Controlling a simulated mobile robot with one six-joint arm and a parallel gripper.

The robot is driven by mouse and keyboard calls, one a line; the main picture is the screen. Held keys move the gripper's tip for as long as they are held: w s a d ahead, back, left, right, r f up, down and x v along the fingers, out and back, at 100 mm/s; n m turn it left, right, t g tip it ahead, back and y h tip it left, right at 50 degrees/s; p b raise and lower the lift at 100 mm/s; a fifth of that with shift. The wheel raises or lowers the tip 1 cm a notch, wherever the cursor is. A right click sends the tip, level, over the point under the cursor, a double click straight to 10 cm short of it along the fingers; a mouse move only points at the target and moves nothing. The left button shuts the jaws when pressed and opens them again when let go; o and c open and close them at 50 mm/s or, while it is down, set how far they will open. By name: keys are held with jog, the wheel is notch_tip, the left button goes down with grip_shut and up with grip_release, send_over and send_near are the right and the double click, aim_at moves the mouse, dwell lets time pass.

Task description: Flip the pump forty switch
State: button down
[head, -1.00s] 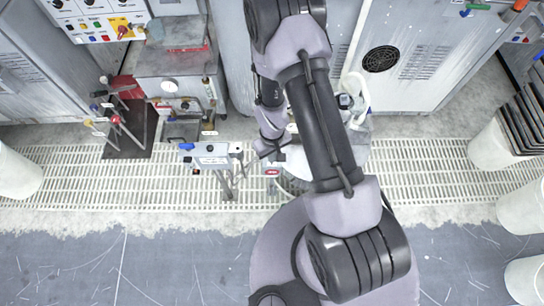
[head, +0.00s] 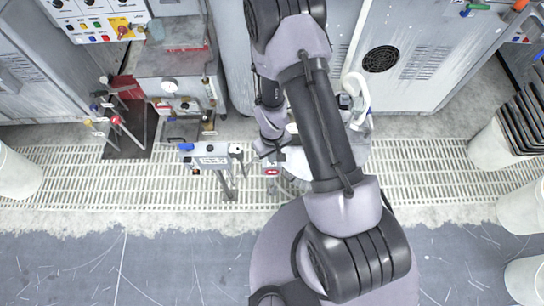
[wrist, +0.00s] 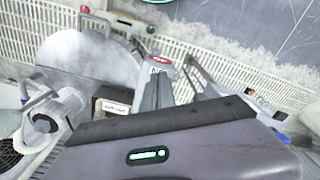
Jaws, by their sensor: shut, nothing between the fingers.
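My gripper (head: 272,153) is shut and empty in the head view, low over the floor grating, to the right of a grey stand. In the wrist view its fingers (wrist: 156,92) are together. A small grey box with a red top (head: 271,172) sits just below the gripper in the head view. The red piece, with a white mark, also shows in the wrist view (wrist: 160,58), just beyond the fingertips. I cannot tell whether they touch it. A cream tag (wrist: 113,107) lies left of the fingers; its text is too small to read. I cannot tell which part is the pump forty switch.
The grey stand (head: 212,160) carries a blue handle and a label. Behind it are a machine with a gauge (head: 169,86), red-handled valves (head: 117,120) and a button panel (head: 100,20). White buckets (head: 492,147) stand at right. The blue-grey floor (head: 80,270) in front is clear.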

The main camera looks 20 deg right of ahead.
jog(key=shift+f, duration=0.15)
dwell(0.4)
notch_tip(320, 180, up, 7)
jog(key=p, duration=0.4)
dwell(0.4)
notch_tip(320, 180, up, 23)
jog(key=w+m+t, duration=0.2)
jog(key=m+t, duration=0.1)
jog(key=s+a+r+m+t+y, duration=0.2)
jog(key=s+a+r+m, duration=0.1)
jog(key=s+r, duration=1.2)
notch_tip(320, 180, up, 3)
jog(key=shift+a+f+m+t, duration=0.1)
jog(key=shift+a+m+t, duration=0.3)
jog(key=shift+a, duration=0.05)
